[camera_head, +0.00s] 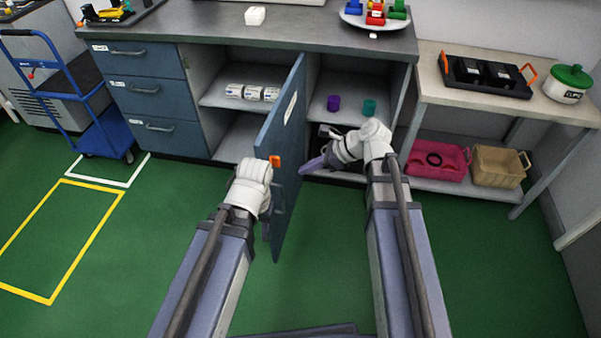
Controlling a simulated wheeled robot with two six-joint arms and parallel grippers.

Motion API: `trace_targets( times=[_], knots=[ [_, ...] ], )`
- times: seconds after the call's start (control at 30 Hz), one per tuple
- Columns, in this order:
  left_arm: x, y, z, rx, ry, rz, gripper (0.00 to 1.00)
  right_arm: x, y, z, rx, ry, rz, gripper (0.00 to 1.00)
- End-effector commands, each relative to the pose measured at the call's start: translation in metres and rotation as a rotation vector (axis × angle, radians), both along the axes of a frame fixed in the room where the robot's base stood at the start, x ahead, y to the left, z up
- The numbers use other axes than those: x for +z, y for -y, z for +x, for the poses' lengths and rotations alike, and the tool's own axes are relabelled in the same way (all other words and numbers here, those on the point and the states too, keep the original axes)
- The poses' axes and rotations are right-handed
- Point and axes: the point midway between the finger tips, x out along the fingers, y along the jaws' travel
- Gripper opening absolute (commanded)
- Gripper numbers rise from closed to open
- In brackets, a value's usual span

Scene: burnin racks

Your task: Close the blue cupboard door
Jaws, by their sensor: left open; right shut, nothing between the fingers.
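The blue cupboard door (284,135) stands open, jutting out from the grey cupboard towards me. It has a white label and a handle (279,200) low near its front edge. My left gripper (268,168) is at the door's near edge, on its left; its fingers are mostly hidden, so contact is unclear. My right gripper (318,150) is shut and empty, to the right of the door in front of the open cupboard. White labelled containers (252,92) stand on the left shelf.
Blue drawers (145,90) are left of the cupboard, with a blue trolley (95,125) beyond. A side table (440,85) on the right carries a black tray and a green-lidded pot (568,84); pink and tan baskets sit below. The green floor at left is clear.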

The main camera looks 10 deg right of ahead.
Motion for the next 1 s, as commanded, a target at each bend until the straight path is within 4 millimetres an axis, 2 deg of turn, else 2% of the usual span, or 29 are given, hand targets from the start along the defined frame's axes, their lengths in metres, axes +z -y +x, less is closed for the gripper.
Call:
trace_targets(
  times=[0.03,0.1,0.4,0.43,0.63,1.0],
  knots=[
    [-0.015,0.000,0.000,0.000,0.000,0.000,0.45,-0.015,-0.007,0.003,0.004,-0.001,0.000,0.00],
    [-0.026,0.000,0.000,0.000,0.000,0.000,0.45,-0.026,-0.017,0.007,0.004,0.001,0.000,0.00],
    [-0.063,0.000,0.000,0.000,0.000,0.000,0.45,-0.063,-0.054,0.021,0.004,0.000,-0.001,0.00],
    [-0.056,0.000,0.000,0.000,0.000,0.000,0.45,-0.056,-0.059,0.023,0.004,0.001,-0.001,0.00],
    [-0.054,0.000,0.000,0.000,0.000,0.000,0.45,-0.055,-0.081,0.031,0.003,0.001,-0.001,0.00],
    [-0.055,0.000,0.000,0.000,0.000,0.000,0.45,-0.055,-0.088,0.033,0.001,0.000,-0.001,0.00]
  ],
)
